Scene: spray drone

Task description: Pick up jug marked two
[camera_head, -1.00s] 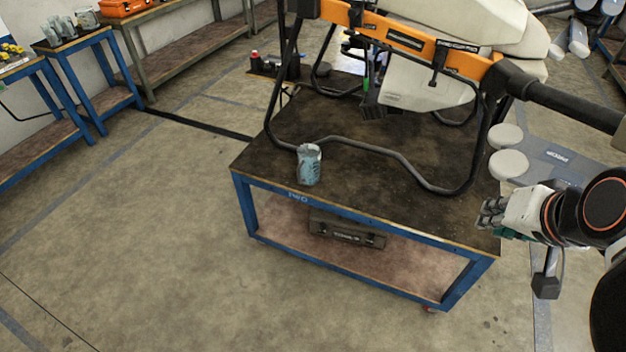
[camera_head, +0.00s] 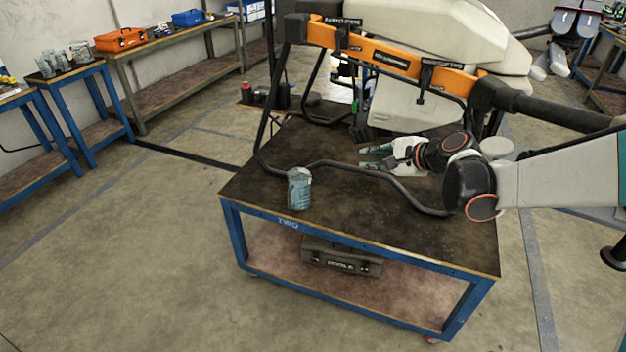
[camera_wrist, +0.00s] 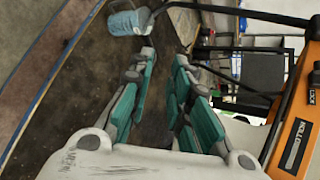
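A translucent pale-blue jug (camera_head: 299,188) stands upright near the front left corner of the blue-framed table (camera_head: 400,232), whose front edge reads "TWO". No marking is legible on the jug. My gripper (camera_head: 366,158) is over the table, to the right of the jug and apart from it, its fingers pointing left. In the wrist view the jug (camera_wrist: 128,20) is at the top left, beyond the fingertips, and my gripper (camera_wrist: 163,62) has its teal-padded fingers spread with nothing between them.
A drone with an orange frame bar (camera_head: 390,57) stands on the table; its black landing-gear tube (camera_head: 405,190) runs between the jug and my arm. A grey case (camera_head: 340,257) is on the lower shelf. Several similar jugs (camera_head: 60,62) stand on a side table at the far left.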

